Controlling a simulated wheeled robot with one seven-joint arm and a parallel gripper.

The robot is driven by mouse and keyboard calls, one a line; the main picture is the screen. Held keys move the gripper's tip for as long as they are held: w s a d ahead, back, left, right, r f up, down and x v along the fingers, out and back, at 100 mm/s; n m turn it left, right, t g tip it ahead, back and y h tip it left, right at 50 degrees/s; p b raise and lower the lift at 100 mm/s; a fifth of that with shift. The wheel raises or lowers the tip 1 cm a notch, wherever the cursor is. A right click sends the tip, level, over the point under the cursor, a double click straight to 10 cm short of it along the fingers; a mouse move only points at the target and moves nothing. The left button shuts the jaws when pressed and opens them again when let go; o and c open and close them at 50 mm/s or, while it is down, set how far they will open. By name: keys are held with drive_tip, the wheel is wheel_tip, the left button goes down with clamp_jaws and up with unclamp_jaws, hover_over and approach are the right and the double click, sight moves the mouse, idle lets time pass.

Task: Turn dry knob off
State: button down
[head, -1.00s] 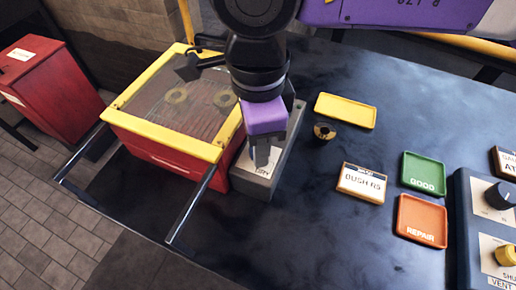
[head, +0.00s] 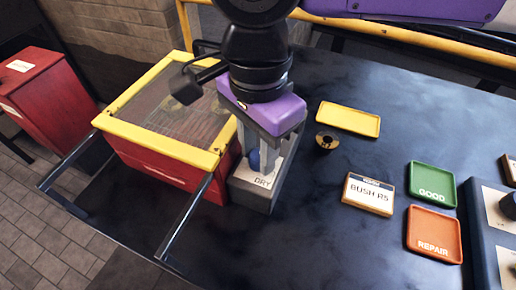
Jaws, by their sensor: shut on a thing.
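The dry knob (head: 254,160) is a blue knob on a grey box with a white plate marked DRY (head: 262,182), just right of the red and yellow cabinet. My gripper (head: 258,158) comes down from above with its purple body over the box. Its fingers are shut on the knob, one on each side. The fingers and the gripper body hide part of the knob, so its pointer direction cannot be told.
The red cabinet with a yellow-framed clear lid (head: 165,115) and rails stands close on the left. A brass bush (head: 326,142), yellow tray (head: 348,118), BUSH card (head: 368,194), green GOOD tray (head: 432,184) and orange REPAIR tray (head: 434,234) lie to the right. The table front is clear.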

drive_tip(key=c, duration=1.1)
unclamp_jaws()
drive_tip(key=shift+o, duration=0.2)
